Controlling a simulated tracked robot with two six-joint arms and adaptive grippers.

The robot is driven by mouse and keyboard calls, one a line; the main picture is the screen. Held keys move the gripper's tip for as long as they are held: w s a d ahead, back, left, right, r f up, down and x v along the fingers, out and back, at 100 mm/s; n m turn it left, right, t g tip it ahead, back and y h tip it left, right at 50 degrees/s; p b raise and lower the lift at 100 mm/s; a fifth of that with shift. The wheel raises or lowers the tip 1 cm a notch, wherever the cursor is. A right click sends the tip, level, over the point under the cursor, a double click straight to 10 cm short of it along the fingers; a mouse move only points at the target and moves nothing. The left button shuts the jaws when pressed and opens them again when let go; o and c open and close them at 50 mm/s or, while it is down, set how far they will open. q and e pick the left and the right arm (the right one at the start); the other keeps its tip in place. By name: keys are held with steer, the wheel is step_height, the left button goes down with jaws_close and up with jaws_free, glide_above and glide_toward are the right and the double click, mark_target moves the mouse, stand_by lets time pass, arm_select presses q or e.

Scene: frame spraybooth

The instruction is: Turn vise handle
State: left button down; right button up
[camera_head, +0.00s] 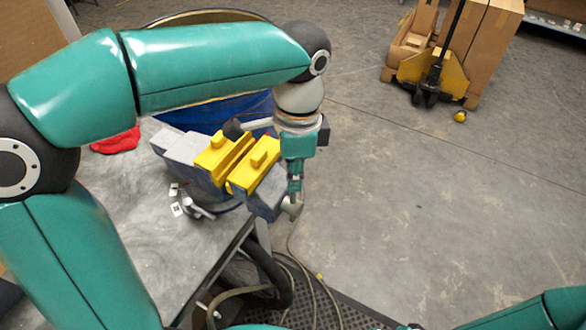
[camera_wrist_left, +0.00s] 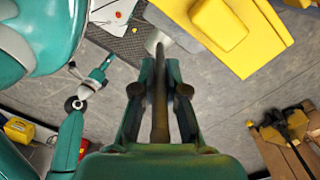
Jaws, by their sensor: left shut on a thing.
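The vise (camera_head: 181,157) is grey-blue with yellow jaw pads (camera_head: 254,167) and stands at the table's corner in the head view. My left gripper (camera_head: 295,186) reaches over it and points down at its near right end, by the metal screw end (camera_head: 291,206). In the left wrist view the vise handle (camera_wrist_left: 160,105), a dark brownish bar, runs between the two fingers, and the gripper is shut on it. In the head view the handle is mostly hidden by the gripper. What looks like my right gripper (camera_wrist_left: 101,73) shows small in the left wrist view, its jaws too small to judge.
The grey table (camera_head: 150,245) holds a red cloth (camera_head: 116,141) and small parts (camera_head: 193,206). A blue barrel (camera_head: 230,110) stands behind the vise. Hoses (camera_head: 300,275) lie below the table edge. A yellow pallet jack (camera_head: 432,70) with boxes is farther off; the floor at right is clear.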

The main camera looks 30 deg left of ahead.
arm_select(q)
steer(key=shift+w+f+g+p, duration=0.25)
steer(key=shift+w+g+p, duration=0.7)
steer(key=shift+p, duration=1.15)
steer(key=shift+w+f+g+p, duration=0.25)
steer(key=shift+w+g+p, duration=0.7)
steer(key=shift+p, duration=1.2)
steer(key=shift+w+f+g+p, duration=0.25)
steer(key=shift+w+g+p, duration=0.4)
steer(key=shift+g+p, duration=1)
steer(key=shift+t+p, duration=0.45)
steer(key=c, duration=1.2)
jaws_free()
steer(key=shift+f, duration=0.1)
steer(key=shift+w, duration=0.1)
steer(key=v, duration=0.7)
steer(key=shift+d, duration=0.15)
steer(key=shift+w, duration=0.1)
